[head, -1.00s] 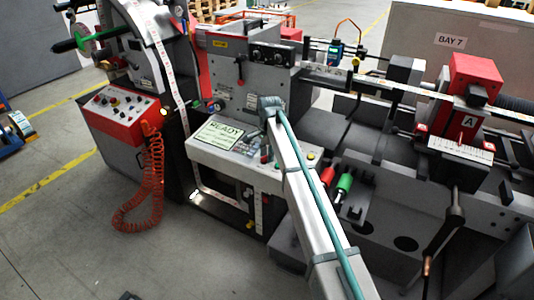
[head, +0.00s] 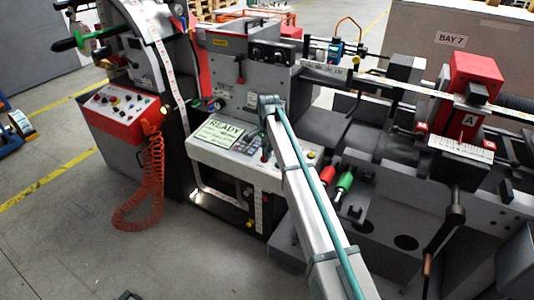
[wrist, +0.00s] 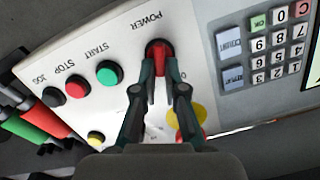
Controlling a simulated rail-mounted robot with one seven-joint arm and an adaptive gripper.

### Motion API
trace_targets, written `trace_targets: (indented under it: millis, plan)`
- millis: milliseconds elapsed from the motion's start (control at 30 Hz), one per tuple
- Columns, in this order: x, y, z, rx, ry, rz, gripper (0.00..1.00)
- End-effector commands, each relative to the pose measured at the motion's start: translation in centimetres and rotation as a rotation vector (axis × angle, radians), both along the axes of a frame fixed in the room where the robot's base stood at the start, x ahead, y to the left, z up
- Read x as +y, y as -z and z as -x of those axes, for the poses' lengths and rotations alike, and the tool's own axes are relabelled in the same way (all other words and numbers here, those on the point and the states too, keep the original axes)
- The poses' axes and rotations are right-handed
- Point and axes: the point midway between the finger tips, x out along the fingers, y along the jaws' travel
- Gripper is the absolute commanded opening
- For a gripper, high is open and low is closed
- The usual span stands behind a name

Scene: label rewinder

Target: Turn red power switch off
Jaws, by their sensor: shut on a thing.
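A "0" mark shows just right of the knob. The fingers hide part of the knob and the panel below it. In the head view my arm covers much of the switch area on the panel (head: 203,155), and the READY screen (head: 219,133) is lit.
In the wrist view, a green START button (wrist: 109,73), a red STOP button (wrist: 77,88) and a dark JOG button (wrist: 53,97) line up left of the switch. A keypad (wrist: 268,45) is at right. A yellow-and-red control (wrist: 188,118) lies partly behind the right finger.

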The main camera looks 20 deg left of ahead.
Motion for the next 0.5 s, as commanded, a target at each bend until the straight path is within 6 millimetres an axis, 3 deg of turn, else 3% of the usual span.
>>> trace_targets:
  millis: [500]
  plan:
    - [0.78,-0.01,-0.27,0.01,-0.423,0.062,0.0]
